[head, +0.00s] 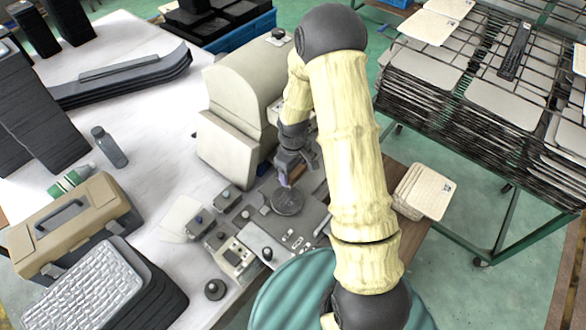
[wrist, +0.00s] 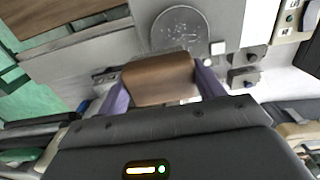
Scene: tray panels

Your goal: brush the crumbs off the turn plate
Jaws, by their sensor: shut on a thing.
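The turn plate (head: 288,200) is a dark grey round disc set in the grey machine bed. In the wrist view the turn plate (wrist: 183,27) shows at the top, with small pale specks, the crumbs (wrist: 188,33), on its face. My gripper (head: 286,180) is over the plate's far side in the head view. In the wrist view its purple fingers are shut on a brown block-like brush (wrist: 158,80). The brush's front edge overlaps the plate's near rim in that view; I cannot tell whether it touches. The brush is hardly visible in the head view.
A cream machine housing (head: 236,120) stands behind the plate. Small knobs and control blocks (head: 232,256) lie left of it. A tan toolbox (head: 75,222) and a bottle (head: 109,147) are on the white table. A rack of trays (head: 480,110) stands to the right.

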